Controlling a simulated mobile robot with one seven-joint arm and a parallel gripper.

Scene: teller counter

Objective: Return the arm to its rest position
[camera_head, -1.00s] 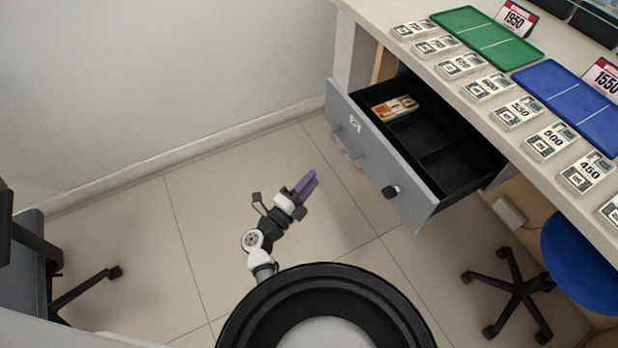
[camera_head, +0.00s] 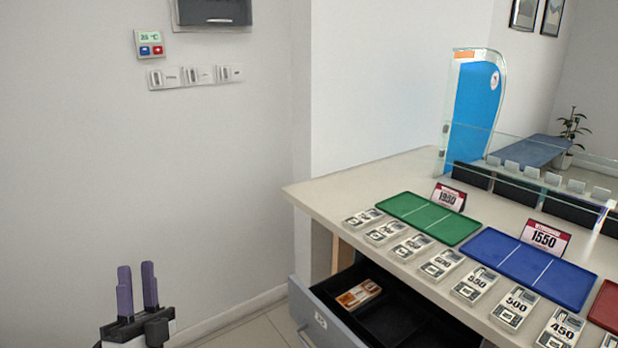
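My gripper (camera_head: 138,290) shows at the lower left of the head view, its two purple fingers pointing up and standing apart with a gap between them. Nothing is held between the fingers. It is in front of the bare wall, well to the left of the counter and its drawer. The rest of my arm is below the picture's edge and hidden.
The counter (camera_head: 310,192) fills the right side, with a green tray (camera_head: 428,218), a blue tray (camera_head: 530,270) and several banknote stacks. Below it, the grey drawer (camera_head: 335,325) stands open with an orange bundle (camera_head: 358,294) inside.

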